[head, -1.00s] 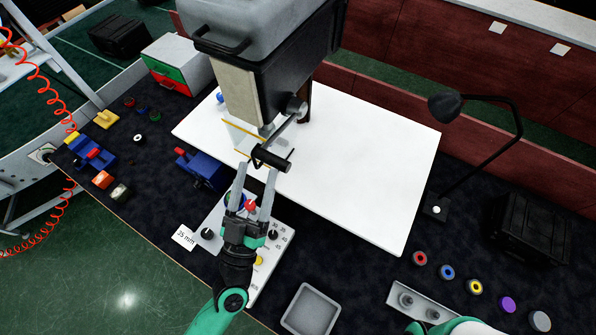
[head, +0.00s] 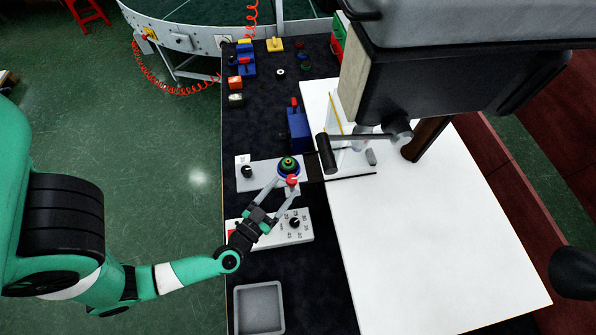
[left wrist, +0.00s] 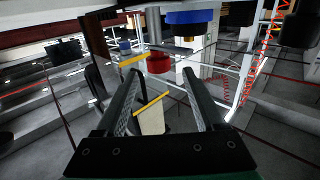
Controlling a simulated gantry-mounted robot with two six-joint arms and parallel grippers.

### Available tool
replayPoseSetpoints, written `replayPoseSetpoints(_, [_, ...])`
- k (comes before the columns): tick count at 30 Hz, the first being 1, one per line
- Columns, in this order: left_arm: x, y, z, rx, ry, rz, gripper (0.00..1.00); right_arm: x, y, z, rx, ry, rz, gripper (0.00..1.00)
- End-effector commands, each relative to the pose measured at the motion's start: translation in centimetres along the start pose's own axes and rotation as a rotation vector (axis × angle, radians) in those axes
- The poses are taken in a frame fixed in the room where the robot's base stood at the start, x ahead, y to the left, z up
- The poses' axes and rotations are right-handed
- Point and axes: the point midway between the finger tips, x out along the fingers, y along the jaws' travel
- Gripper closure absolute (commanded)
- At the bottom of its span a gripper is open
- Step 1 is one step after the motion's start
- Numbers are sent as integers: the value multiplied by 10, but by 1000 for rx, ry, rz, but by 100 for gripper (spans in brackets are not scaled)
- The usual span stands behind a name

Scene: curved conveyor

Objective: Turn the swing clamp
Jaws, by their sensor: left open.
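A red knob (head: 292,181) stands beside a blue-ringed, green-topped round part (head: 289,166) at the right end of a grey plate (head: 265,181). A black dial (head: 247,171) sits at the plate's left. I cannot tell for sure which part is the swing clamp. My left gripper (head: 284,188) is open, its fingers reaching up toward the red knob in the head view; contact is unclear. In the left wrist view its fingers (left wrist: 155,85) are spread and empty, with a red part (left wrist: 158,62) and a blue part (left wrist: 188,18) beyond the tips. My right gripper is out of view.
A black handle (head: 327,153) on a metal rod hangs from the large machine (head: 440,75), close to the right. A white board (head: 425,225) lies beneath. A numbered dial panel (head: 290,228) and grey tray (head: 259,307) are nearer. A blue block (head: 298,130) stands behind.

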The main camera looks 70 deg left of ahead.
Motion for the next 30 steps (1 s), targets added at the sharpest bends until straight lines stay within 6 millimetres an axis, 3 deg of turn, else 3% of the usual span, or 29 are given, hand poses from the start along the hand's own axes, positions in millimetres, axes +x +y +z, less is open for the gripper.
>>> replayPoseSetpoints(9, [64,-1,0,-2,5,-3,29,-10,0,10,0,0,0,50])
replayPoseSetpoints(14, [77,-1,0,0,2,-1,29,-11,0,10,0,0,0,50])
replayPoseSetpoints(22, [78,0,0,0,1,1,29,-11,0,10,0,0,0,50])
replayPoseSetpoints(30, [78,0,0,0,2,1,78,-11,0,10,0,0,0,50])
